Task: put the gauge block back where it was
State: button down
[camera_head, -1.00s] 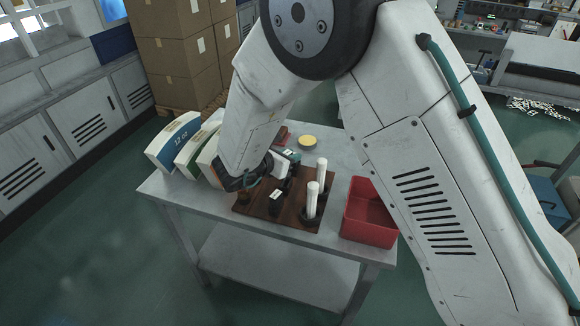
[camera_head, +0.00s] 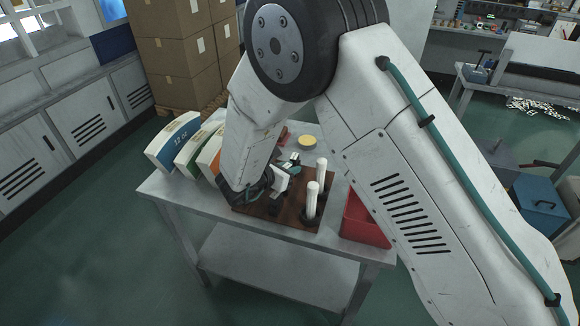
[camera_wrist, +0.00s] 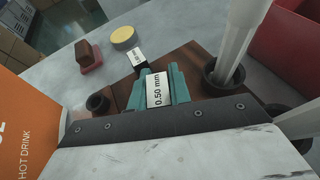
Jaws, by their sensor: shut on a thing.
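The gauge block (camera_wrist: 157,90), with a white label reading 0.50 mm, is between the teal fingers of my gripper (camera_wrist: 160,88) in the wrist view. My gripper is shut on it. In the head view my gripper (camera_head: 279,181) is low over the brown wooden board (camera_head: 291,214). The board also shows beside the fingers in the wrist view (camera_wrist: 192,60). I cannot tell whether the block touches the board, as its lower end is hidden. A second dark block with a white label (camera_wrist: 137,57) is just beyond the fingers.
White rods (camera_head: 322,172) (camera_head: 312,198) stand in dark round holders right of my gripper. A small dark cup (camera_wrist: 97,103) is at its left. A red bin (camera_head: 363,222) is right; cartons (camera_head: 172,140) are left. A yellow disc (camera_head: 307,141) and a red-brown object (camera_wrist: 89,56) lie behind.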

jog(key=c, duration=1.3)
grip_release()
jog(key=shift+r, duration=0.1)
jog(key=shift+r, duration=0.35)
jog(key=v, duration=1.2)
jog(key=shift+r, duration=0.2)
